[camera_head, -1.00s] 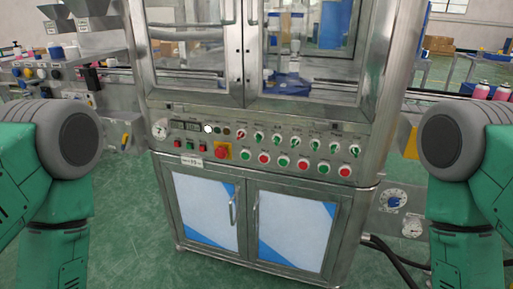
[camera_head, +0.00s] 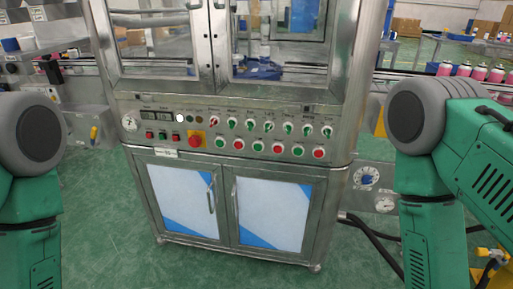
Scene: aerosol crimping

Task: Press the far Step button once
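The machine's control panel (camera_head: 235,128) runs across the middle of the steel cabinet. Its lower row alternates green and red push buttons, from a green button (camera_head: 220,143) at the left to a red button (camera_head: 318,153) at the right. A row of selector switches (camera_head: 267,126) sits above them. Small buttons (camera_head: 162,134) sit at the panel's left, beside a red emergency stop (camera_head: 196,139) on a yellow plate. The labels are too small to read, so I cannot tell which button is Step. My arms show at both sides, away from the panel; neither gripper is in view.
Glazed doors (camera_head: 285,45) stand above the panel and lower cabinet doors (camera_head: 270,210) below it. A conveyor with pink cans (camera_head: 480,73) is at the right. Black hoses (camera_head: 375,235) lie on the floor at the lower right. Green floor in front is clear.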

